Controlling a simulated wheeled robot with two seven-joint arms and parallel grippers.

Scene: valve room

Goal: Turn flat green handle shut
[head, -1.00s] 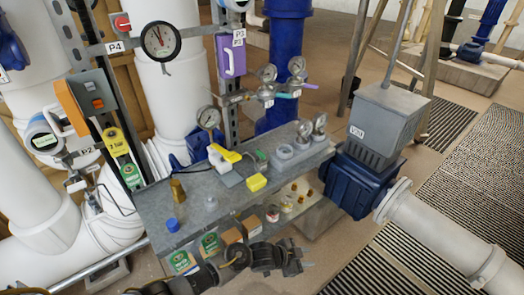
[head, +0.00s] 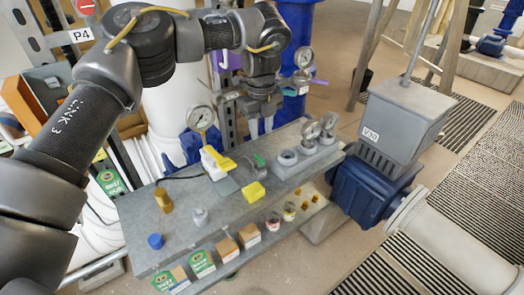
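My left gripper (head: 261,122) points down in front of the gauge manifold, above the back edge of the grey bench. Its two fingers look apart, with nothing seen between them. A flat green-teal handle (head: 289,92) shows just right of the gripper, below a round gauge (head: 303,57). The gripper and wrist hide much of the manifold, and I cannot tell whether they touch the handle. A purple handle (head: 320,82) sticks out to its right. A small green piece (head: 259,160) also stands on the bench below. My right gripper is not in view.
The grey bench (head: 185,238) carries a yellow block (head: 254,192), a brass fitting (head: 163,200), a blue cap (head: 155,241) and a yellow-and-white device (head: 215,162). A blue valve body with a grey box (head: 405,118) stands at right. Floor is free beyond the bench's front.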

